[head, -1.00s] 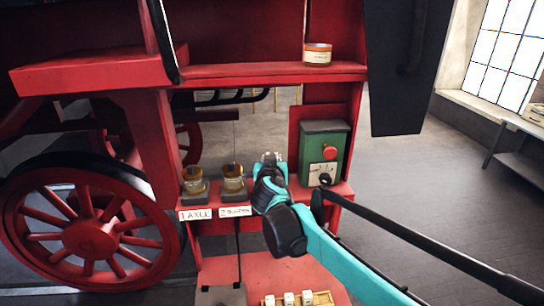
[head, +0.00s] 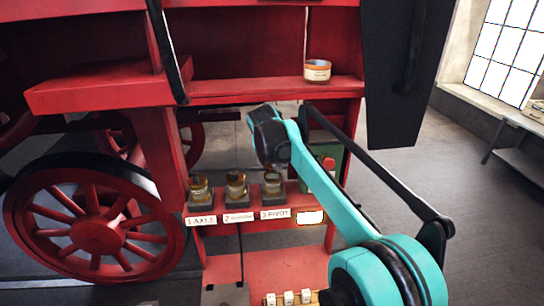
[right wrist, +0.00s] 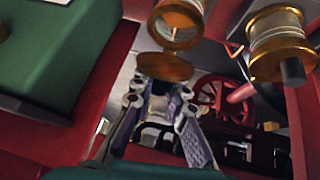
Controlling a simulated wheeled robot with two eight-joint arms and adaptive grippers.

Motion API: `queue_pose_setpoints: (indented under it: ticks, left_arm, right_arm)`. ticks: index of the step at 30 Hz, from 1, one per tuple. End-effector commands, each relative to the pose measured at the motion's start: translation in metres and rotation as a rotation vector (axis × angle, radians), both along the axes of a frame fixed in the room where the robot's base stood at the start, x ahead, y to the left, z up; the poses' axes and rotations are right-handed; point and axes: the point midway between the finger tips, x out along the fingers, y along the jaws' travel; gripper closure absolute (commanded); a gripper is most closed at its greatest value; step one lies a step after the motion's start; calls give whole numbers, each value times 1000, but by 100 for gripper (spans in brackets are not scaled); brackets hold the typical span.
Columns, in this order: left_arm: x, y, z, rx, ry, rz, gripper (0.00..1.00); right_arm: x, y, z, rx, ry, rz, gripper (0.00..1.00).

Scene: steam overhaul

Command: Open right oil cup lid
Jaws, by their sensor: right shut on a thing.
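The right oil cup (head: 273,186), a glass cup with brass trim above the label "3 PIVOT", stands at the right end of the row of cups. In the right wrist view its glass body (right wrist: 180,28) is at the top, with the round brass lid (right wrist: 165,67) tilted away beside it. My right gripper (right wrist: 160,90) is shut on the lid at its edge, though the contact is partly unclear. In the head view my right wrist is above and behind the cup, and the fingers are hidden. My left gripper is not in view.
Two more oil cups, axle (head: 200,188) and middle (head: 236,186), stand to the left. A green box (head: 328,158) with a red button stands at the right, partly behind my arm. A tin (head: 317,71) sits on the red shelf above. A large red wheel (head: 98,236) is at the left.

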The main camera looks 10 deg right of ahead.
Motion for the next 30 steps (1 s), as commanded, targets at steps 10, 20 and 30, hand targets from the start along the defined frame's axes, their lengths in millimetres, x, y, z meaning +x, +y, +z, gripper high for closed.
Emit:
queue_pose_setpoints:
  ticks: [10,20,30]
  left_arm:
    - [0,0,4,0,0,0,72]
    - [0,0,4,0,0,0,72]
    - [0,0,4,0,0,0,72]
  right_arm:
    - [2,0,0,1,33,-1,100]
    - [2,0,0,1,32,-1,66]
    - [2,0,0,1,33,-1,64]
